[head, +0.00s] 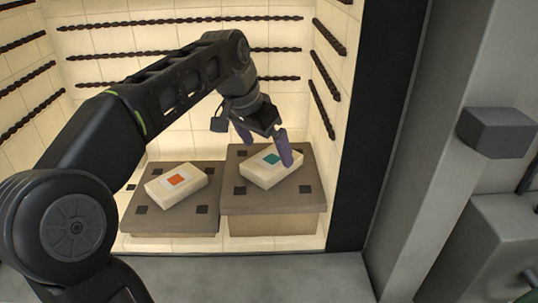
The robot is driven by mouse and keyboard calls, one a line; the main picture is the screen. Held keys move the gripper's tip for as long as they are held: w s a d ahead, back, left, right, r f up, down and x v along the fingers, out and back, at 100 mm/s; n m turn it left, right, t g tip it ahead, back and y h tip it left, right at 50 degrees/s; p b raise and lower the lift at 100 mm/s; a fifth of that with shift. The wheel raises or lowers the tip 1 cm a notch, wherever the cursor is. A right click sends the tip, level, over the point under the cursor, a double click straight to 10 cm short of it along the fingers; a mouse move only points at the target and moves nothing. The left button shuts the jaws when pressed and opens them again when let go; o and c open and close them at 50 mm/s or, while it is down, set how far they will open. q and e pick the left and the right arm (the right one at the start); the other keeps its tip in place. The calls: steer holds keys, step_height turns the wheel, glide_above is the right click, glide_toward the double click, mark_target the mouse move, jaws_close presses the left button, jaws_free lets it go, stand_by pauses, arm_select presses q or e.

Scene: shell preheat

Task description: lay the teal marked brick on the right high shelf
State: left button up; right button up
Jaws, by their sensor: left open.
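The teal marked brick (259,175), cream with a teal square on top, lies flat and slightly turned on the right high shelf (301,200). My left gripper (268,155) is open just above it. One purple finger is at the brick's right end and the other is behind its far left side. I cannot tell whether either finger touches the brick. My right gripper is not in view.
A cream brick with an orange square (167,190) lies on the lower left shelf (181,222). Lit tiled walls with dark twisted rods (190,53) enclose the shelves. A dark frame edge (358,130) stands close on the right.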

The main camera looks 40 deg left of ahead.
arm_select(q)
steer(key=p+v, duration=0.3)
steer(key=v, duration=0.5)
steer(key=shift+s+r, duration=0.1)
steer(key=shift+r, duration=0.05)
stand_by(1.5)
